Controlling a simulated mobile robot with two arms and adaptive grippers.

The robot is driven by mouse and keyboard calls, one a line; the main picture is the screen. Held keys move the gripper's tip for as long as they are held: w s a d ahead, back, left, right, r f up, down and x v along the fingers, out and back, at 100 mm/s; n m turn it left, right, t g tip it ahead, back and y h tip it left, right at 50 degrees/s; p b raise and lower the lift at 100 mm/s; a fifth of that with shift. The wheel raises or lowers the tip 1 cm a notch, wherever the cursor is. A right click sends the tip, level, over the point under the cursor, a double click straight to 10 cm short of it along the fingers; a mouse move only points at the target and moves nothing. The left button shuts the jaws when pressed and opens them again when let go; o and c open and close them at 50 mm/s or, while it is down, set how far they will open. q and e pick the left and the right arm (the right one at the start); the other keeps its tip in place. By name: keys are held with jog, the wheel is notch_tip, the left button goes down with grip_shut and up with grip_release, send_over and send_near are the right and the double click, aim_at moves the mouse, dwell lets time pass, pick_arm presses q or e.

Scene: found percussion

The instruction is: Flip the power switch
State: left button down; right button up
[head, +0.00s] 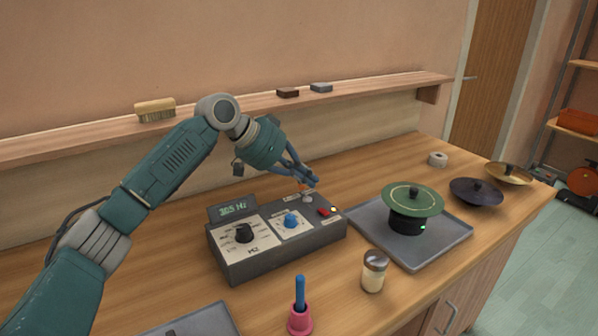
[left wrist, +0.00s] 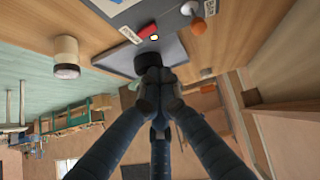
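A dark grey control box (head: 270,250) stands on the bench, with a lit display, a black knob (head: 243,233) and a blue knob (head: 291,221). A red switch (head: 324,211) with a pale light beside it is at the box's right end; it also shows in the left wrist view (left wrist: 152,32). A small lever with an orange ball (left wrist: 197,27) stands at the box's rear edge. My left gripper (head: 312,181) is above the box's back right, its fingers drawn together and empty, apart from the switch. It also shows in the left wrist view (left wrist: 155,80). My right gripper is out of view.
A grey tray (head: 445,248) right of the box holds a black unit under a green disc (head: 413,198). A jar (head: 374,271) and a pink bell-shaped item with blue handle (head: 300,318) stand in front. Dark (head: 475,192) and brass (head: 508,174) lids lie right. A shelf (head: 380,95) runs behind.

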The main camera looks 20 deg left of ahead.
aim_at(323, 212)
pick_arm(q)
jog(key=x, duration=0.4)
jog(key=shift+r, duration=0.1)
jog(key=f, duration=0.2)
jog(key=f+p, duration=0.1)
jog(key=shift+d+f, duration=0.25)
jog(key=shift+d, duration=0.05)
jog(key=shift+d+f, duration=0.1)
jog(key=shift+f, duration=0.4)
jog(key=shift+s+d+f+y+p, duration=0.2)
jog(key=shift+y+p, duration=0.2)
jog(key=shift+p, duration=0.2)
jog(key=shift+a+f, duration=0.1)
jog(key=shift+w, duration=0.1)
